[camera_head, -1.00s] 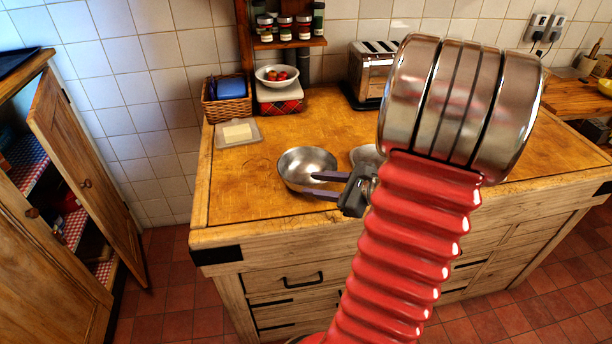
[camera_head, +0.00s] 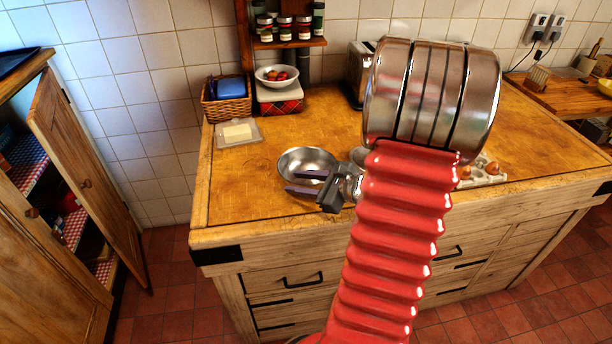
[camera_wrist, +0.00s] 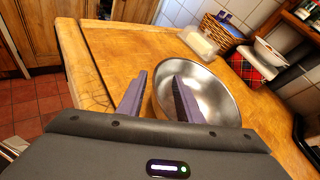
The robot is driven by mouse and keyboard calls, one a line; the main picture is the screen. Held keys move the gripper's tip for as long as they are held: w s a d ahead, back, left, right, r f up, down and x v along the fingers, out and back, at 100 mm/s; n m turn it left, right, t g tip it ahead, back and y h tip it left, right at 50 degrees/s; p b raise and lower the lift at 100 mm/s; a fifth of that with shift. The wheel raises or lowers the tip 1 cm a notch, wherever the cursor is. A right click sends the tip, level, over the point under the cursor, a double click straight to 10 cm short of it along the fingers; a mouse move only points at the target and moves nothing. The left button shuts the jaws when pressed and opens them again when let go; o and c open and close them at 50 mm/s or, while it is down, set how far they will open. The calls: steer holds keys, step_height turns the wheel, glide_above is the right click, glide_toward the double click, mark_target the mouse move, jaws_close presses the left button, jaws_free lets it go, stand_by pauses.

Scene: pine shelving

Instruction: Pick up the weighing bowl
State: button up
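The weighing bowl appears to be the round, empty steel bowl (camera_head: 306,158) on the wooden worktop (camera_head: 250,190), near its front edge. It also shows in the wrist view (camera_wrist: 215,92), just ahead of my gripper. My gripper (camera_head: 297,181) is open with two purple fingers. In the wrist view my gripper (camera_wrist: 157,82) has its right finger over the bowl's inside and its left finger outside, with the bowl's left rim in the gap. I cannot tell whether a finger touches the bowl. The right finger hides part of the bowl.
A second metal dish (camera_head: 358,155) is partly hidden by my arm. A butter dish (camera_head: 238,132), wicker basket (camera_head: 226,105), white bowl of fruit (camera_head: 276,74) and toaster (camera_head: 360,65) stand behind. An egg tray (camera_head: 487,173) is at right. The worktop's left is clear.

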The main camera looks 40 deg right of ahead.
steer(key=shift+x, duration=1.15)
steer(key=shift+c, duration=0.3)
jaws_close()
